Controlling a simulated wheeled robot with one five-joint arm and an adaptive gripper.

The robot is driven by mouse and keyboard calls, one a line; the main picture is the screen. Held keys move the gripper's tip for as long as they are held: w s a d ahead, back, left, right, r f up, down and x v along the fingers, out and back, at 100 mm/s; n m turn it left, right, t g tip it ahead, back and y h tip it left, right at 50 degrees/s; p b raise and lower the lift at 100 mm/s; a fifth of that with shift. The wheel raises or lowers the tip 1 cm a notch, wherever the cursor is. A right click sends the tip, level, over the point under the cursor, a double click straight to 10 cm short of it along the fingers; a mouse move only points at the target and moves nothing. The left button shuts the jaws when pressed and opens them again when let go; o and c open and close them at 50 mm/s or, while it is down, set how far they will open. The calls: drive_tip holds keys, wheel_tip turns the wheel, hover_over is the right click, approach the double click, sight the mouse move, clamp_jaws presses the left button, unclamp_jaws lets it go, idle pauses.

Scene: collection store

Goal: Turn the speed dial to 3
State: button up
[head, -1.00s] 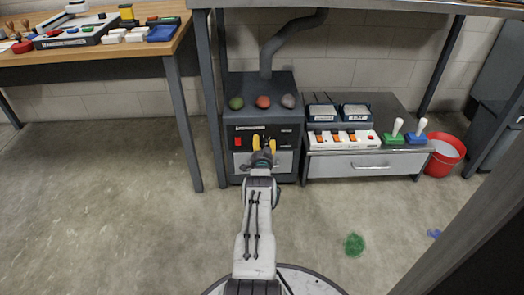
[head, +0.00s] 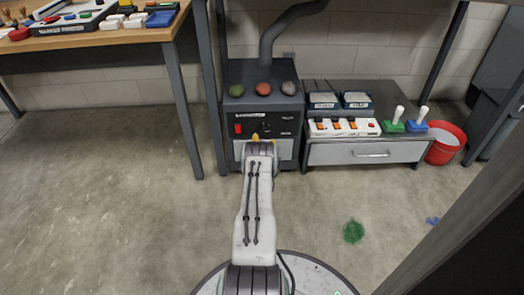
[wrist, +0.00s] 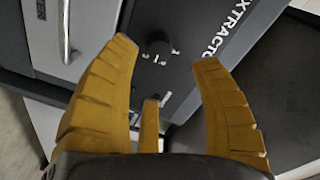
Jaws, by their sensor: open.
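The dark dial (wrist: 158,46) is a round knob with white tick marks around part of it, on the extractor's dark front panel. Its pointer and the numbers are too small to read. My gripper (wrist: 165,54) is open and empty, its yellow fingers spread on either side of the dial in the wrist view, apart from it as far as I can tell. In the head view, my gripper (head: 256,137) is mostly hidden behind my wrist, in front of the panel. The extractor (head: 231,105) is a dark box with a pipe on top.
A red switch (head: 238,129) is left on the panel.

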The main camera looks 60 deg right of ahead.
drive_tip(key=shift+v, duration=1.95)
drive_tip(key=shift+o, duration=0.2)
